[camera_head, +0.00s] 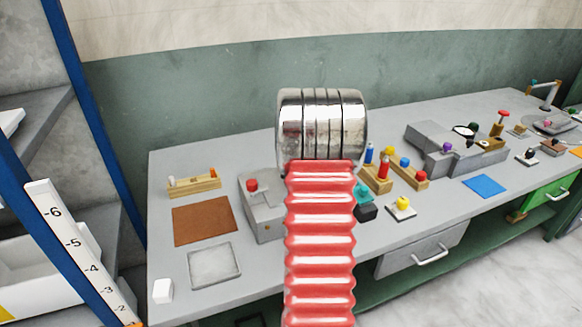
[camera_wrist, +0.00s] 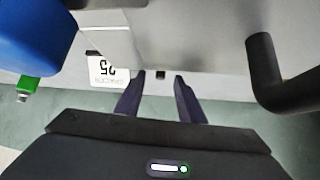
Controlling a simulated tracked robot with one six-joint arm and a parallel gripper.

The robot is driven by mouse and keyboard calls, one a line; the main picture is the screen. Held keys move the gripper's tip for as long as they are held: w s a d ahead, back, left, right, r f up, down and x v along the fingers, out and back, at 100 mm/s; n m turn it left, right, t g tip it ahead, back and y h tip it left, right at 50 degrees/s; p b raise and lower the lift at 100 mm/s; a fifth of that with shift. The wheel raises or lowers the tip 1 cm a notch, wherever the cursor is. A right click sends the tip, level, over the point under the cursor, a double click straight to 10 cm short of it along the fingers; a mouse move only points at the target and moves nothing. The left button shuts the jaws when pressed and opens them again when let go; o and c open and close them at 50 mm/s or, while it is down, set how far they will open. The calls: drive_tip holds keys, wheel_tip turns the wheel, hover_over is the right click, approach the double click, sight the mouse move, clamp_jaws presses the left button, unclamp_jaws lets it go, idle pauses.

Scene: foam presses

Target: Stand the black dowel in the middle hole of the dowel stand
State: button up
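My gripper (camera_wrist: 160,78) shows in the wrist view with two dark purple fingers apart. In the head view my arm covers the middle of the bench and hides my gripper. I cannot make out the black dowel for sure there. A low wooden block (camera_head: 193,184) with a small orange piece stands at the back left. Two wooden blocks with coloured tops, one (camera_head: 377,184) beside the other (camera_head: 408,177), stand right of my arm. I cannot tell which is the dowel stand.
In the wrist view, a dark bent handle (camera_wrist: 268,75) is right of the fingers, and a blue rounded thing (camera_wrist: 35,35) and a white label (camera_wrist: 108,70) are left. The bench holds a brown mat (camera_head: 204,221), a grey press (camera_head: 258,208) and a blue mat (camera_head: 484,186).

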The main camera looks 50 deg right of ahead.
drive_tip(key=shift+x, duration=2.05)
drive_tip(key=shift+c, duration=0.2)
clamp_jaws()
